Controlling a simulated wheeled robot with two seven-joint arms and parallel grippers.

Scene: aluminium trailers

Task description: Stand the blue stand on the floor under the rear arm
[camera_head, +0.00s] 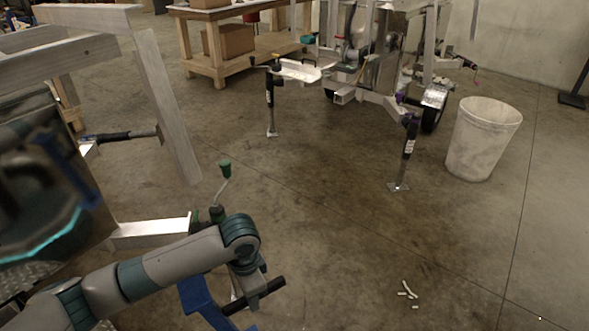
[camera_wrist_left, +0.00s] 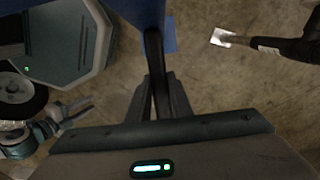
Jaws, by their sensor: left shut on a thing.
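The blue stand (camera_head: 203,304) shows at the bottom of the head view, partly hidden by my left arm. My left gripper (camera_head: 255,291) is at the stand's right side and shut on it. The closed fingers (camera_wrist_left: 157,82) meet a dark part at the stand. An aluminium arm (camera_head: 150,232) of the near trailer ends just behind my left arm; I cannot tell if it is the rear arm. The stand's foot is mostly hidden. My right gripper is out of view.
A green-handled crank jack (camera_head: 223,180) rises by the aluminium arm's end. A jack with a bright foot (camera_wrist_left: 222,37) shows in the wrist view. Another trailer's jack (camera_head: 408,150), a white bin (camera_head: 482,138) and small white scraps (camera_head: 407,291) are farther right. The middle floor is clear.

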